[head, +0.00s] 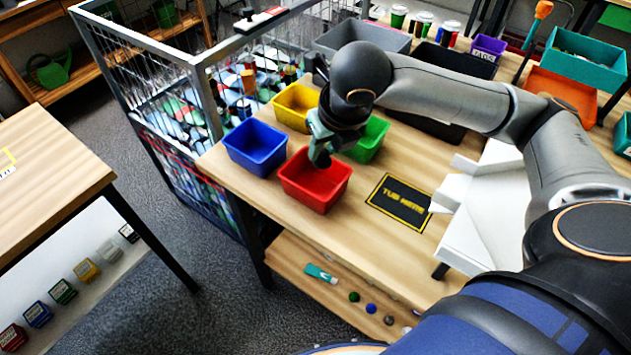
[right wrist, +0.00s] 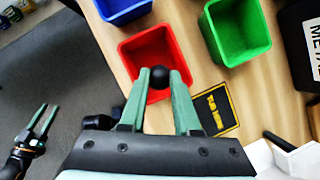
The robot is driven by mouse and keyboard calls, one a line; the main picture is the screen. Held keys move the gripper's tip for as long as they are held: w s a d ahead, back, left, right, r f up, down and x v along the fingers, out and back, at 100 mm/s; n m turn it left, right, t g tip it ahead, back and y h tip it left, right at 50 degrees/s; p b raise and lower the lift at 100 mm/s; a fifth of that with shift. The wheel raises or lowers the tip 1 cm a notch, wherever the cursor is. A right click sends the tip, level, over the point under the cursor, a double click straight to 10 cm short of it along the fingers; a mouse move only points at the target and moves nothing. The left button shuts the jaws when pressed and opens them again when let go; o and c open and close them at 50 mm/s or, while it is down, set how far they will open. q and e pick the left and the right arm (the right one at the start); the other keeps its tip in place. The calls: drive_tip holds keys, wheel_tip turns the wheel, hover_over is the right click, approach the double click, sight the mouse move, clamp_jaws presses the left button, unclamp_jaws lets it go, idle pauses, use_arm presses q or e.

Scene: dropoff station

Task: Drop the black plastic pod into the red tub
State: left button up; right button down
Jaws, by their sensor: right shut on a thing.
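The red tub (head: 308,193) stands at the front of the wooden table and looks empty in the right wrist view (right wrist: 148,45). My right gripper (head: 321,154) is over the tub, at its far side in the head view. In the right wrist view it is shut on the black plastic pod (right wrist: 160,77), a small round ball between the fingertips. The pod appears against the tub's near side there; its height above the rim is hard to tell. My left gripper (right wrist: 37,122) shows at the left of the right wrist view, open and empty, away from the table.
A blue tub (head: 255,147), a yellow tub (head: 294,106) and a green tub (head: 367,140) stand close around the red one. A black mat (head: 399,203) lies to its right. A wire cage (head: 150,70) stands behind left.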

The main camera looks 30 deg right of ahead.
sight(330, 159)
drive_tip(key=n, duration=0.1)
drive_tip(key=d+r+n+y, duration=0.1)
drive_tip(key=n, duration=0.1)
drive_tip(key=shift+w, duration=0.15)
wheel_tip(330, 159, down, 3)
drive_tip(key=b, duration=0.5)
drive_tip(key=shift+f+n, duration=0.2)
drive_tip(key=shift+n, duration=0.1)
drive_tip(key=f+b, duration=0.2)
drive_tip(key=shift+b, duration=0.3)
drive_tip(key=shift+f+b, duration=0.2)
drive_tip(key=shift+b, duration=0.25)
use_arm(q)
drive_tip(key=w+d+f, duration=0.1)
drive_tip(key=d+f, duration=0.2)
drive_tip(key=f, duration=0.3)
drive_tip(key=shift+w+m+h, duration=0.25)
drive_tip(key=shift+m+h, duration=0.05)
drive_tip(key=shift+h, duration=0.1)
drive_tip(key=shift+a, duration=0.15)
use_arm(e)
drive_tip(key=c, duration=0.6)
unclamp_jaws()
drive_tip(key=shift+o, duration=0.2)
